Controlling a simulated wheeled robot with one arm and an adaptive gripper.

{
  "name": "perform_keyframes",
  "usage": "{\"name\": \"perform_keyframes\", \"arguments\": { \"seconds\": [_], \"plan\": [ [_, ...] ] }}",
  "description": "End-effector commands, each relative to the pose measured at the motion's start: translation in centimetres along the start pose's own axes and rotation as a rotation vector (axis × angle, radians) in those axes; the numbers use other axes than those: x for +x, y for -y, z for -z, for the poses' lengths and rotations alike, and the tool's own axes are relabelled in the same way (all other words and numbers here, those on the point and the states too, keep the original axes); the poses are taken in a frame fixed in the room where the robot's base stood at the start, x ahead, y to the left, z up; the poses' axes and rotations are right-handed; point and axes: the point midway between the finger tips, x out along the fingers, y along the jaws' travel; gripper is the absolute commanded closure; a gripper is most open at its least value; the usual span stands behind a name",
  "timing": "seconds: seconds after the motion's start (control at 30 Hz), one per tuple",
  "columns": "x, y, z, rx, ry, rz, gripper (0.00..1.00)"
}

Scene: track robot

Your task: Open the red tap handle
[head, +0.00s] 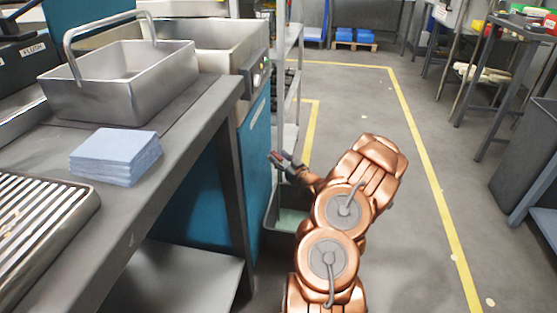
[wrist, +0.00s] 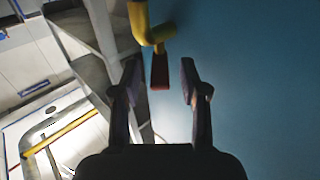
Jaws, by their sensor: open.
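The red tap handle (wrist: 160,74) shows in the wrist view as a short red bar hanging below a yellow pipe fitting (wrist: 148,26), in front of a blue panel (wrist: 255,70). My gripper (wrist: 160,85) is open, with one dark finger on each side of the handle's lower end. I cannot tell whether the handle is fully between the fingertips or just beyond them. No contact is visible. In the head view my gripper (head: 280,161) is beside the blue side panel (head: 257,150) of the sink unit. The tap is not clear there.
A grey bin (head: 283,221) stands below my gripper. A metal rack (head: 296,70) rises behind it. A steel bench (head: 190,125) at the left bears a steel basket (head: 118,85) and folded blue cloths (head: 116,155). Open floor (head: 400,230) lies to the right.

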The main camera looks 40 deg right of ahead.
Motion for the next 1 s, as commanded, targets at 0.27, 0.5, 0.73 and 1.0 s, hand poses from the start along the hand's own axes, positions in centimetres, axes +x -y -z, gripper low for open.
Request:
{"name": "perform_keyframes", "arguments": {
  "seconds": [0.27, 0.5, 0.73, 1.0],
  "plan": [
    [1.07, -0.03, 0.03, 0.0, -0.001, -0.001, 0.56],
    [1.09, -0.02, 0.02, 0.001, 0.0, -0.001, 0.56],
    [1.08, -0.01, 0.02, 0.001, 0.0, -0.001, 0.8],
    [1.07, -0.01, 0.0, 0.001, 0.001, -0.001, 1.0]
  ]
}}
